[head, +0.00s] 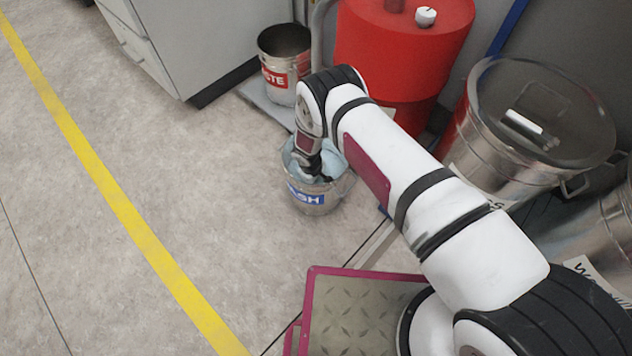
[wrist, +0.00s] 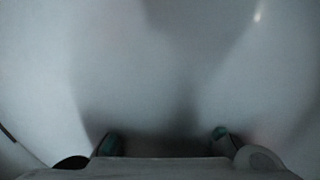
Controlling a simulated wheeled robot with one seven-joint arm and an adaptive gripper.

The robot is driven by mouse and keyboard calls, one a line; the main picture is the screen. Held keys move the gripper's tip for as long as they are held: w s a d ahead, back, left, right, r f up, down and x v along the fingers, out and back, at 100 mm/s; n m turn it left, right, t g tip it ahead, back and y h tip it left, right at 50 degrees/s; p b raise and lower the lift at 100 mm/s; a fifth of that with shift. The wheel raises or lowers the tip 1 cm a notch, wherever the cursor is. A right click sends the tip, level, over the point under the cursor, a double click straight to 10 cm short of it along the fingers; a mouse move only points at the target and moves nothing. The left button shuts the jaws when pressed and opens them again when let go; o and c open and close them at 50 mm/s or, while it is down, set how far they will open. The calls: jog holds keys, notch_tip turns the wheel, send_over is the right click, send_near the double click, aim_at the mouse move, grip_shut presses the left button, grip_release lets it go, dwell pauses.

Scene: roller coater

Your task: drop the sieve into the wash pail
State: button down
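The wash pail (head: 313,200) is a metal pail with a blue label, standing on the floor near the middle of the head view. My gripper (head: 318,172) points down into its mouth and hides part of the inside. Something pale blue shows in the pail around my gripper; I cannot tell what it is. In the wrist view my two fingertips (wrist: 165,140) stand apart with a dark gap and nothing clear between them. A blurred pale grey-blue surface fills the rest of that view. I cannot make out the sieve in either view.
A metal waste pail (head: 285,62) with a red label stands behind. A red drum (head: 400,55) is beside it, and a lidded metal bin (head: 530,130) is at the right. A grey cabinet (head: 195,40) stands at the back. The floor left of the wash pail is clear.

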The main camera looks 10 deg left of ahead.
jog(key=shift+f, duration=0.1)
jog(key=shift+f, duration=0.45)
jog(key=shift+f, duration=0.1)
jog(key=c, duration=1.8)
grip_release()
notch_tip(320, 180, up, 13)
jog(key=s+a+p, duration=0.1)
jog(key=p, duration=0.4)
jog(key=shift+s, duration=0.4)
